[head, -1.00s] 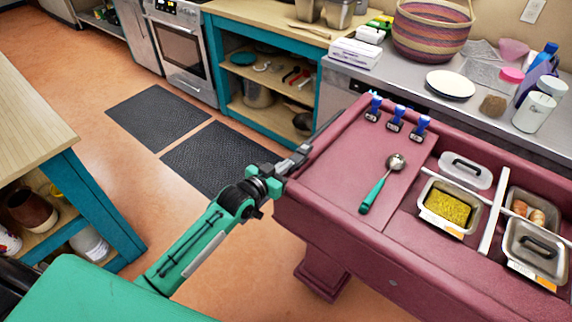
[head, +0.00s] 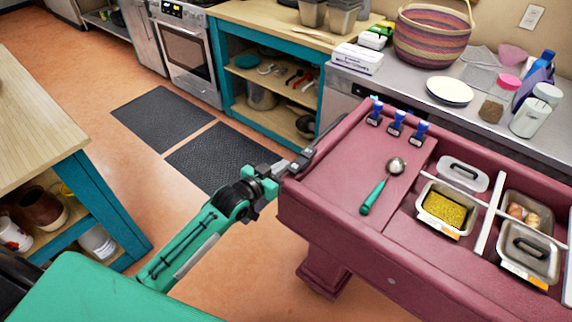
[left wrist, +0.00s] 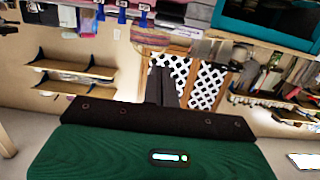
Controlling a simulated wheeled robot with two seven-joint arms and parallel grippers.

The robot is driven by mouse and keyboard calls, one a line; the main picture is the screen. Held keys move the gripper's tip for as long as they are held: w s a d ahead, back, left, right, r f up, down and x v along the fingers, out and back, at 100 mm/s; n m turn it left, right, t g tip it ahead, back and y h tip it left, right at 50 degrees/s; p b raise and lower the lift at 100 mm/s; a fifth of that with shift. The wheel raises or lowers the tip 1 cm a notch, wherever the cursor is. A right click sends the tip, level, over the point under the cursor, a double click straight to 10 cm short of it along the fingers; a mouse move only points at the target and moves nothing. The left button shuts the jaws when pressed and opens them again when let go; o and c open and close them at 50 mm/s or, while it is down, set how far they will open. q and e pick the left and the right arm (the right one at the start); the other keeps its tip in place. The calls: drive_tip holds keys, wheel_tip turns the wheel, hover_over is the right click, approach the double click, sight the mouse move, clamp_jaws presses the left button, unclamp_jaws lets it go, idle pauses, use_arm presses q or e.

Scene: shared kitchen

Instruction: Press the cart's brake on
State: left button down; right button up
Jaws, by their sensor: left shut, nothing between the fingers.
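The maroon cart (head: 335,216) stands at the right in the head view, with a flat top and raised rims. My left gripper (head: 300,163) is at the cart's left end, close to its rim; its fingers are shut and empty. A dark bar (head: 328,131) runs along that end beyond the fingertips. I cannot tell whether it is the brake or whether the fingers touch it. In the left wrist view the dark shut fingers (left wrist: 163,86) point away from the camera. No part is clearly recognisable as the brake. My right gripper is not in view.
The cart bears a green-handled scoop (head: 378,186), blue-topped clips (head: 397,122) and food pans (head: 447,208). A counter (head: 480,115) runs behind it. Dark floor mats (head: 163,117) lie at the left. A wooden-topped table (head: 40,130) stands at the far left. Floor between is clear.

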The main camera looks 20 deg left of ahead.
use_arm(q)
drive_tip(key=f+b+v, duration=0.1)
drive_tip(key=v, duration=0.6)
drive_tip(key=shift+r, duration=0.15)
drive_tip(key=s+a+f+n+g+y, duration=0.1)
drive_tip(key=s+a+f+g, duration=0.15)
drive_tip(key=f, duration=0.95)
drive_tip(key=s+a+f+g+y, duration=0.2)
drive_tip(key=s+f, duration=0.2)
drive_tip(key=f, duration=0.8)
drive_tip(key=s+a+f+n+g+y, duration=0.1)
drive_tip(key=s+a+f+g, duration=0.15)
drive_tip(key=f, duration=0.95)
drive_tip(key=s+d+f+g+y, duration=0.1)
drive_tip(key=s+f+g, duration=0.3)
drive_tip(key=s+f, duration=1.4)
drive_tip(key=s+d+f+g, duration=0.1)
drive_tip(key=s+f, duration=0.2)
drive_tip(key=s, duration=0.7)
drive_tip(key=s+d+f+g, duration=0.2)
drive_tip(key=s+f, duration=0.1)
drive_tip(key=s, duration=0.6)
drive_tip(key=shift+s+d+y, duration=0.25)
drive_tip(key=shift+s+y, duration=0.05)
drive_tip(key=shift+s, duration=0.1)
